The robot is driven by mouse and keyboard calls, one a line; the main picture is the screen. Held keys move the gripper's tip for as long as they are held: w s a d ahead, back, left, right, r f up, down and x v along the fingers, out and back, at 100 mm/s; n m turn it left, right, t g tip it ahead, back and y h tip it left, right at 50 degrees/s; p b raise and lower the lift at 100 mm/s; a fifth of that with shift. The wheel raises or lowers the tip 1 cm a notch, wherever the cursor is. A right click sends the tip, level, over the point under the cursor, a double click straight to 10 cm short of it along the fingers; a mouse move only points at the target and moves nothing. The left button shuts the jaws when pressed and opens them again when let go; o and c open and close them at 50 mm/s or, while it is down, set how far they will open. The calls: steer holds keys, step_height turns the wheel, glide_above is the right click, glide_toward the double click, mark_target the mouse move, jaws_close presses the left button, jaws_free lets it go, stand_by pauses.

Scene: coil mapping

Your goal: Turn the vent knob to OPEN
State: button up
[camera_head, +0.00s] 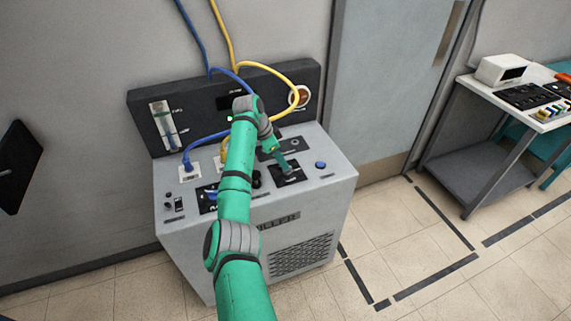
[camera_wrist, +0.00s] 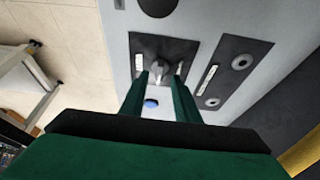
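A grey knob (camera_wrist: 157,69) sits on a dark square plate (camera_wrist: 150,43) in the wrist view, with small white labels too blurred to read. I cannot tell its setting. In the head view the same plate (camera_head: 288,179) lies on the front right of the chiller's top, its knob hidden by my gripper. My gripper (camera_head: 286,168) points down at this plate. In the wrist view its two green fingers (camera_wrist: 161,76) are apart, one on each side of the knob. I see a gap between them, and cannot tell whether either finger touches the knob.
The grey chiller cabinet (camera_head: 315,205) has a blue button (camera_head: 320,165) right of the plate, also in the wrist view (camera_wrist: 151,104). A second dark plate (camera_wrist: 225,72) with round fittings lies beside it. Blue (camera_head: 199,45) and yellow (camera_head: 222,30) hoses loop behind my arm.

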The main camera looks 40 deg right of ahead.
steer(key=v, duration=0.7)
steer(key=shift+r, duration=0.25)
